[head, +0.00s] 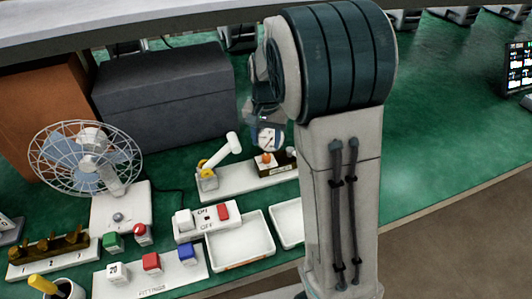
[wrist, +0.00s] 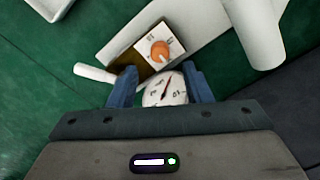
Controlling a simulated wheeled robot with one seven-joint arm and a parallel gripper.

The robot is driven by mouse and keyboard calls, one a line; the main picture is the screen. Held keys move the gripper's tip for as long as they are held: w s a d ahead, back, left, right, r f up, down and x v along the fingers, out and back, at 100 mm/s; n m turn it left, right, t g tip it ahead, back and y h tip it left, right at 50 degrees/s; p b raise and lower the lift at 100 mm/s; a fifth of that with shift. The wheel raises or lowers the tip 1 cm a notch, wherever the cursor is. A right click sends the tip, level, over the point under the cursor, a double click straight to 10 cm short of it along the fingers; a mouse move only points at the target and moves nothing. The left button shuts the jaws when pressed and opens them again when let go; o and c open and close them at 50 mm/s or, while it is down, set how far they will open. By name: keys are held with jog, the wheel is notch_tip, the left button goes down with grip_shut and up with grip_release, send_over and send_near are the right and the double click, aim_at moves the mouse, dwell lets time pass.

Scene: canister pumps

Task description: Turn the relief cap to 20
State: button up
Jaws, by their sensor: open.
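The pump station is a white base with a brown block that carries an orange knob (head: 267,160), probably the relief cap. In the wrist view the orange knob (wrist: 160,50) sits on a white marked plate (wrist: 148,32); its marks are too small to read surely. A round white gauge (head: 267,138) with a dark red needle also shows in the wrist view (wrist: 165,92), between my fingers in the picture. My gripper (wrist: 162,86) is open, its blue fingers either side of the gauge. The knob lies beyond the fingertips, apart from them. In the head view the gripper is largely hidden by my arm.
A white pump handle (head: 222,150) leans up beside the knob. White trays (head: 240,240), a switch box (head: 208,220), coloured blocks and a fan (head: 85,155) stand nearby. A dark grey box (head: 165,98) stands behind. The green bench right of my arm is clear.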

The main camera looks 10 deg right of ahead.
aim_at(266, 156)
notch_tip(266, 156, down, 6)
jog(key=shift+r, duration=0.15)
grip_shut()
